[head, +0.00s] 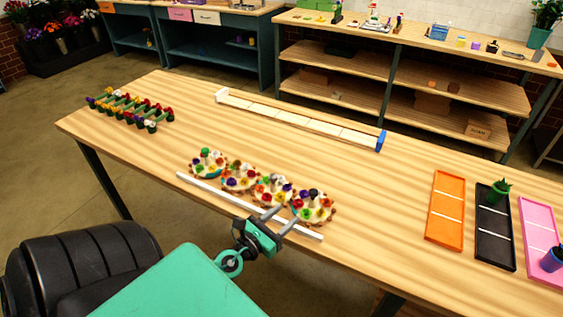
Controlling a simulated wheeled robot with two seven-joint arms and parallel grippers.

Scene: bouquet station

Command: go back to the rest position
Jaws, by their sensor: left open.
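My left gripper (282,218) is at the near edge of the wooden table, its two grey fingers apart and pointing away to the upper right. Nothing shows between the fingers. They are beside the rightmost round flower arrangement (312,205); I cannot tell whether they touch it. The gripper hides part of the long white strip (215,192) along the near edge. My right gripper is not in view.
Several round flower arrangements (208,163) stand in a row near the edge. A rack of small flowers (130,110) is at the left, a long white tray (300,119) behind. Orange (446,205), black (494,245) and pink (540,225) trays lie right. The table's middle is clear.

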